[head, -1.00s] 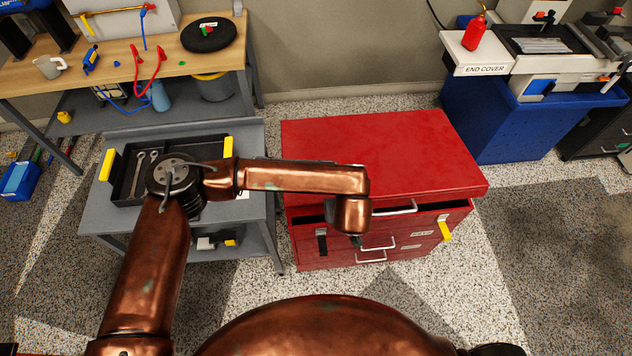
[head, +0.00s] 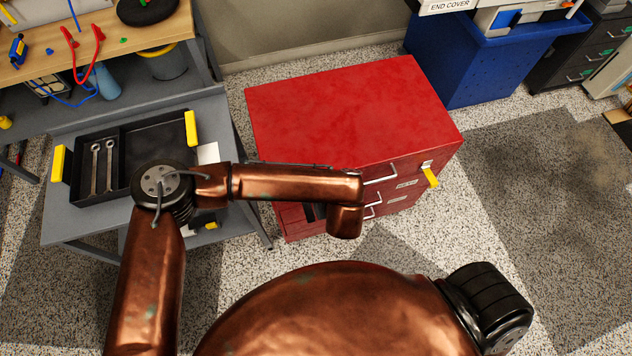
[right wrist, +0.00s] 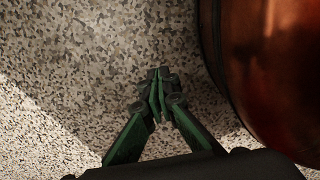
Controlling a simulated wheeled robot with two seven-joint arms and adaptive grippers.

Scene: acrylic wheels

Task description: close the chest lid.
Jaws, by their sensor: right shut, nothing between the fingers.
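The red chest (head: 345,105) stands in the middle of the head view, with drawers on its front. Its lid lies flat over the top, and I see no gap under the visible front edge; my left arm hides part of that edge. The left arm's last link ends in front of the chest's drawers, and the left gripper itself is hidden. In the right wrist view my right gripper (right wrist: 154,95) has its green fingers together, empty, above the speckled floor and apart from the chest.
A grey cart with a black tray (head: 92,195) holding wrenches stands left of the chest. A wooden workbench (head: 110,50) is behind it. A blue bin (head: 480,65) stands behind right. A yellow-handled latch (head: 430,177) sticks out at the chest's right. Floor on the right is clear.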

